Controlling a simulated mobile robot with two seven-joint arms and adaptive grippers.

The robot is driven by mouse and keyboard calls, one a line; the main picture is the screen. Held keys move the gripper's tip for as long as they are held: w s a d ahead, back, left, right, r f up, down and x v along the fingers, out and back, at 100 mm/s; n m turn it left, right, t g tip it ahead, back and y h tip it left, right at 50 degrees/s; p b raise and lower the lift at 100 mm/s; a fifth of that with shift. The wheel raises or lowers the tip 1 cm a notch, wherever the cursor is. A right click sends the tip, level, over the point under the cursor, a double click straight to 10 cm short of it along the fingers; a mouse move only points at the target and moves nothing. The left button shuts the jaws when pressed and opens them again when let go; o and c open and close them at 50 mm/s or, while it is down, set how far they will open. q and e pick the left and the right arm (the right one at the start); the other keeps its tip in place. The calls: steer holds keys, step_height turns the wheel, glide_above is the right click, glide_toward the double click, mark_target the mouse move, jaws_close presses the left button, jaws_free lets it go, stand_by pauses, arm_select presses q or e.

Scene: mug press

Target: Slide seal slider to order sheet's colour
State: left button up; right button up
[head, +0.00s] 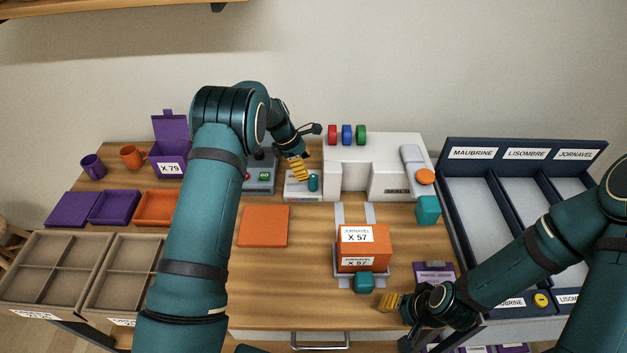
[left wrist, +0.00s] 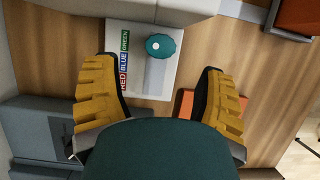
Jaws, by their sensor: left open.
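The seal slider is a white panel with a teal knob (left wrist: 160,45) and labels reading RED, BLUE and GREEN along its side. In the left wrist view the knob is level with the GREEN label, towards BLUE. My left gripper (head: 300,170) is open above the panel (head: 303,196). In its wrist view the two yellow fingers (left wrist: 160,95) straddle the panel's near part, with the knob ahead of them, untouched. A purple card (head: 435,272) with a small white label may be the order sheet; its text is too small to read. My right gripper (head: 390,301) is low over the table's front.
An orange box (head: 364,245) marked X 57 and an orange mat (head: 264,226) lie in front.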

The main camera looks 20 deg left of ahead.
mark_target(311, 178)
arm_select(q)
steer(key=x, duration=0.7)
steer(key=shift+f, duration=0.1)
jaws_close()
